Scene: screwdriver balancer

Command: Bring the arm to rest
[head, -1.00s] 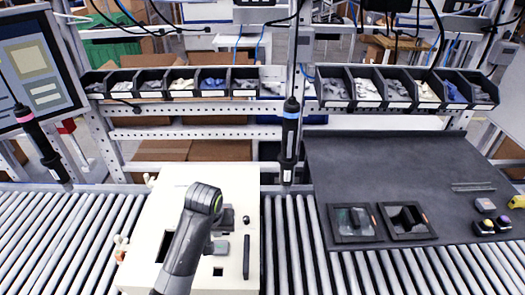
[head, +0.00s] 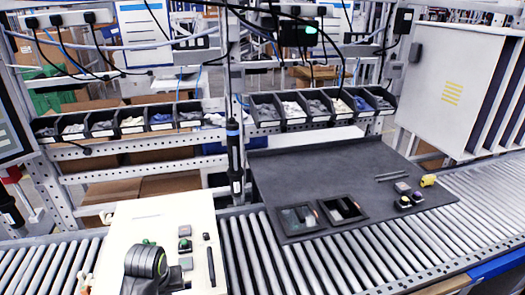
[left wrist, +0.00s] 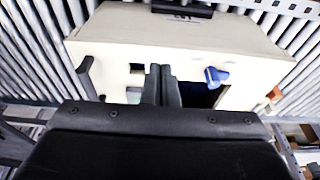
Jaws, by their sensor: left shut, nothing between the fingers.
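My left gripper (left wrist: 163,88) shows in the left wrist view with its two black fingers together and empty. The cream panel box (left wrist: 110,48) lies beyond the fingertips; I cannot tell how far apart they are. In the head view, part of my left arm (head: 147,262) stands low over the front of the same panel box (head: 150,222); its fingers cannot be made out there. A black screwdriver (head: 235,155) hangs upright behind the conveyor. My right gripper is in neither view.
A blue knob (left wrist: 215,77) and a dark handle (left wrist: 87,74) stick out of the panel box. A dark mat (head: 330,170) with two framed recesses lies to the right on the roller conveyor (head: 478,189). Parts bins (head: 160,119) line the back.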

